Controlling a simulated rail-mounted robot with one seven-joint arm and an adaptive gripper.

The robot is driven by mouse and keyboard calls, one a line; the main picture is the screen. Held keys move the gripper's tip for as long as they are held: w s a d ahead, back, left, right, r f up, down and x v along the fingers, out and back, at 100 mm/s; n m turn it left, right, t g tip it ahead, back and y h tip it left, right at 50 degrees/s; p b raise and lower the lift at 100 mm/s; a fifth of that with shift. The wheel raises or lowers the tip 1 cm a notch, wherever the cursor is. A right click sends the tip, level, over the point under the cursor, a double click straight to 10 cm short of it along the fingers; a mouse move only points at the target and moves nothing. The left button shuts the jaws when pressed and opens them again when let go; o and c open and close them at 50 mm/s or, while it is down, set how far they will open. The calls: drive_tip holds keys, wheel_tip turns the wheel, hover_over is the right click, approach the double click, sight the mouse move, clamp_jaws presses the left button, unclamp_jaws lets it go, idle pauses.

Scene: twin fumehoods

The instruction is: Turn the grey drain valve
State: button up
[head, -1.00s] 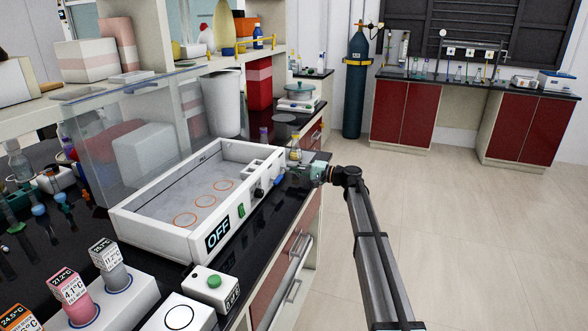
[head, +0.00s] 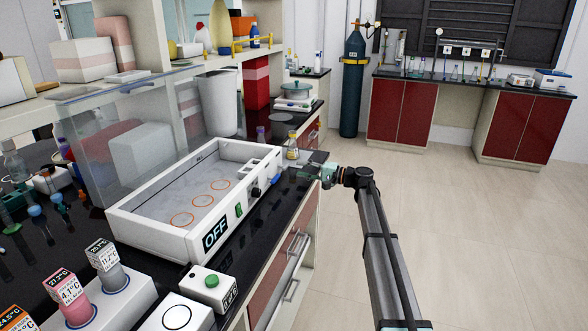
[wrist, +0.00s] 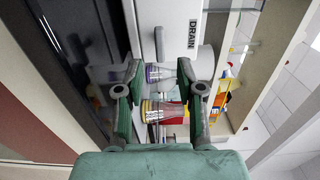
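The white bath box (head: 165,243) with the "OFF" display stands on the black bench. In the wrist view its white wall (wrist: 172,14) carries a "DRAIN" label, and a slim grey valve handle (wrist: 159,43) sticks out beside the label. I cannot make out the grey valve in the head view. My gripper (head: 313,173) is by the bench's right edge, to the right of the box's far front corner. In the wrist view my gripper (wrist: 160,89) is open and empty, fingers spread wide. The grey handle lies ahead of the fingers, apart from them.
A black knob (head: 256,192) and a blue part (head: 275,180) are on the box's front. A flask (head: 292,146) stands on the bench behind my gripper. A button box (head: 210,283) sits nearer. The floor at right is clear.

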drive_tip(key=v, duration=0.7)
drive_tip(key=s+d+f+g+h, duration=0.15)
drive_tip(key=s+f+h, duration=0.25)
drive_tip(key=s+f, duration=0.7)
drive_tip(key=s+d+f+g+h+p, duration=0.1)
drive_tip(key=s+d+f+h, duration=0.2)
drive_tip(key=s+f, duration=0.8)
drive_tip(key=s+d+f+g+h, duration=0.2)
drive_tip(key=s+f+h, duration=0.25)
drive_tip(key=f, duration=1.25)
drive_tip(key=s+d+f+n+g+h, duration=0.1)
drive_tip(key=s+d+f, duration=0.15)
drive_tip(key=s, duration=0.45)
drive_tip(key=s+d+f+g+h+p, duration=0.1)
drive_tip(key=s+f, duration=0.3)
drive_tip(key=s, duration=0.3)
drive_tip(key=s+d+f+n+g+h, duration=0.1)
drive_tip(key=s+f, duration=0.3)
drive_tip(key=s, duration=0.3)
drive_tip(key=s+d+f+g+h+p, duration=0.1)
drive_tip(key=s+d+g, duration=0.1)
drive_tip(key=s, duration=1.1)
drive_tip(key=s+d+f+n+g+h+p, duration=0.1)
drive_tip(key=s+d+f+g+h, duration=0.1)
drive_tip(key=s, duration=1.2)
drive_tip(key=shift+s+d, duration=0.25)
